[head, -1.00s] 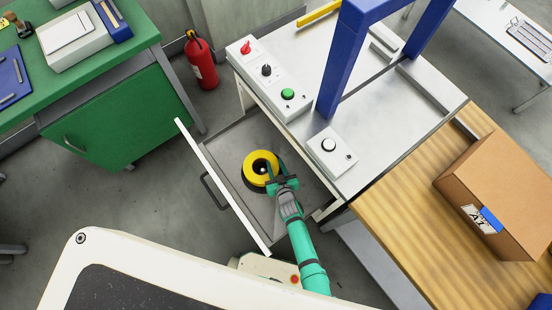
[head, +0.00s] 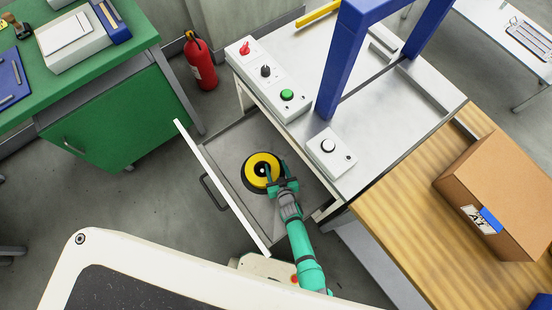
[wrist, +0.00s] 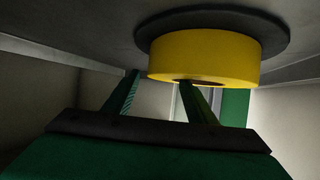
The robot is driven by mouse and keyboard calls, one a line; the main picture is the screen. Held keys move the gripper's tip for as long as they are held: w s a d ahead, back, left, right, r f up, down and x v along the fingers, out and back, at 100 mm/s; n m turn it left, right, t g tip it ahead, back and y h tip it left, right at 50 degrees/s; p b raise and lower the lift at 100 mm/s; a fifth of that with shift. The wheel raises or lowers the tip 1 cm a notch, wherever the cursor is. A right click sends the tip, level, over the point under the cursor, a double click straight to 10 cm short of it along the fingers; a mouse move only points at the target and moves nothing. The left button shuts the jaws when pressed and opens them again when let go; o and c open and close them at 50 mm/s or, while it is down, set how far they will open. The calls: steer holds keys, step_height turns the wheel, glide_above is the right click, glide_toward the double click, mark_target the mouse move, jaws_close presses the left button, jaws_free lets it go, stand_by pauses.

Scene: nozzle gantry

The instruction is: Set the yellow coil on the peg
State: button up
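The yellow coil (head: 251,165) lies flat on the round black base (head: 246,180) in the open drawer. A pale peg tip (head: 262,170) shows in its hole, so the coil is around the peg. In the wrist view, the coil (wrist: 208,55) sits against the black base (wrist: 275,32) without a visible gap. My gripper (head: 276,170) is at the coil's right side. Its fingers (wrist: 162,90) are spread: one is outside the rim with a small gap, the other reaches to the hole. The finger tip at the hole is partly hidden.
The steel gantry table (head: 385,130), with a blue frame (head: 342,70) and control boxes, stands at the upper right. A cardboard box (head: 500,185) is on the wooden bench.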

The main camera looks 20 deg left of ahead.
steer(key=shift+d, duration=0.1)
steer(key=shift+s+d+r, duration=0.25)
steer(key=shift+s+r, duration=0.1)
steer(key=shift+s, duration=0.1)
steer(key=s+d+r+t, duration=0.1)
steer(key=s+d+r, duration=0.95)
steer(key=s, duration=0.35)
steer(key=s+r+m+t+h, duration=0.1)
steer(key=s+r, duration=0.3)
steer(key=r, duration=0.6)
steer(key=s+r+m+t+h, duration=0.1)
steer(key=s+r+m+h, duration=0.2)
steer(key=r, duration=0.7)
steer(key=s+r+m+t+h, duration=0.1)
steer(key=s+r, duration=0.4)
steer(key=r, duration=0.5)
steer(key=shift+a+m+h, duration=0.25)
steer(key=shift+m+h, duration=0.15)
steer(key=shift+h, duration=0.2)
steer(key=shift+s+f, duration=0.1)
steer(key=c, duration=0.5)
